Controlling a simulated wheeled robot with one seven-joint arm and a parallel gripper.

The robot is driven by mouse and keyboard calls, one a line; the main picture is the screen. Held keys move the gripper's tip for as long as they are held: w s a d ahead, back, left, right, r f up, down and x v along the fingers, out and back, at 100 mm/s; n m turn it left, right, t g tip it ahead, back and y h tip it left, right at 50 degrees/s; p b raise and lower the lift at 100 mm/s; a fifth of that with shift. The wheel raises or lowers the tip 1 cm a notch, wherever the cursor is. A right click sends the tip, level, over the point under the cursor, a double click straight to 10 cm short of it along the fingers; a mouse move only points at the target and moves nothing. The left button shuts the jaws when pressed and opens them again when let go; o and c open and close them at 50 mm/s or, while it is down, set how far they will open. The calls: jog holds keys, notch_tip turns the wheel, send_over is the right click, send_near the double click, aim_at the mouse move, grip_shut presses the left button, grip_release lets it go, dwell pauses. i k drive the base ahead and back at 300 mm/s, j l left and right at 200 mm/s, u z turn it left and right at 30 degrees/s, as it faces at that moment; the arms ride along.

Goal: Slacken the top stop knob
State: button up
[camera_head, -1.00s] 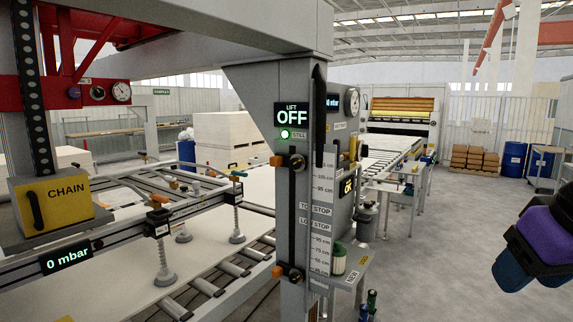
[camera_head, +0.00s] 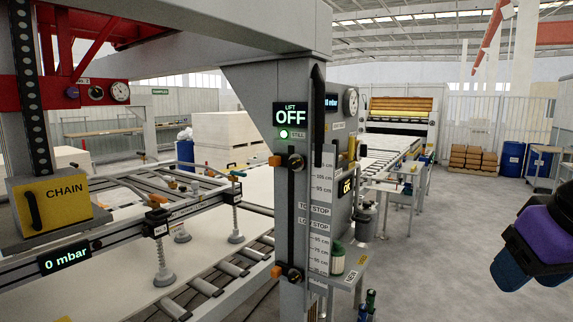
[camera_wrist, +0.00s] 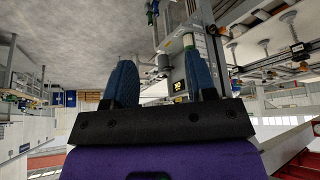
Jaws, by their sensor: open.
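The top stop knob (camera_head: 296,162) is a dark round knob beside an orange block (camera_head: 276,161), on the upper part of the slot in the grey gantry column (camera_head: 262,130). A similar low stop knob (camera_head: 294,275) sits lower on the same slot, near the printed scale (camera_head: 321,215). My gripper (camera_head: 512,272), purple with blue fingers, is at the right edge of the head view, well apart from the column. In the wrist view its two blue fingers (camera_wrist: 162,85) stand apart with nothing held between them.
The lift display (camera_head: 291,116) reads OFF with a green light. A black handle (camera_head: 319,105) stands on the column near the top knob. A small shelf (camera_head: 345,275) with a green-topped container juts out at the column's right. The floor (camera_head: 430,260) between column and gripper is clear.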

aim_at(292, 164)
jog(key=i+j, duration=0.3)
jog(key=j, duration=0.15)
jog(key=i+j, duration=0.3)
jog(key=j, duration=0.2)
